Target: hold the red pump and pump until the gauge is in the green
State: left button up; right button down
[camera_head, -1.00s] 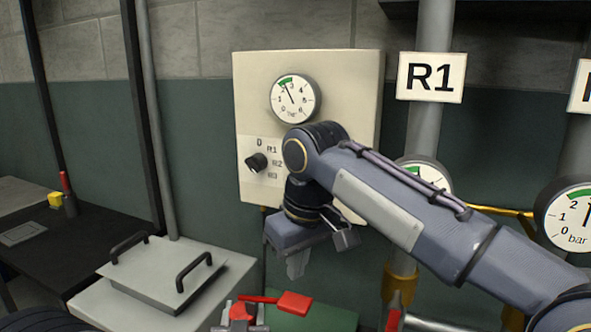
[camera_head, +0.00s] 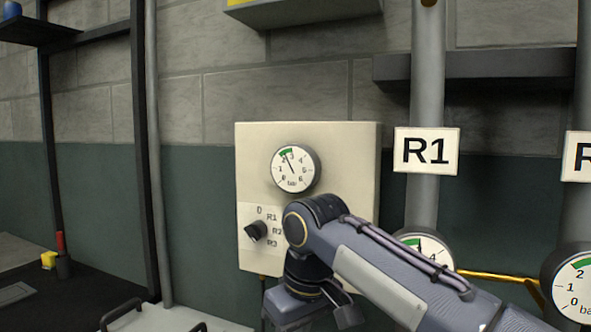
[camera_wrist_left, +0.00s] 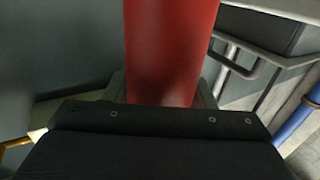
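The gauge (camera_head: 295,169) is on a cream panel (camera_head: 350,140) in the head view. Its needle points up and slightly left, at the green band or its edge near 3. The red pump (camera_wrist_left: 170,50) fills the upper middle of the left wrist view as a smooth red cylinder. My left gripper (camera_wrist_left: 163,100) is up against it, with grey finger parts showing on both sides; it looks shut on it. The fingertips are hidden. My right gripper (camera_head: 295,308) hangs below the panel, with its fingers cut off by the bottom edge.
A black selector knob (camera_head: 256,231) is on the panel, marked 0, R1, R2 and R3. A pipe with an R1 sign (camera_head: 426,151) and a second gauge (camera_head: 425,243) stands to the right. Another gauge (camera_head: 570,285) is at the right edge. A dark bench (camera_head: 80,290) is at left.

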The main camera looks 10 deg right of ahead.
pick_arm(q)
jog(key=o, duration=1.6)
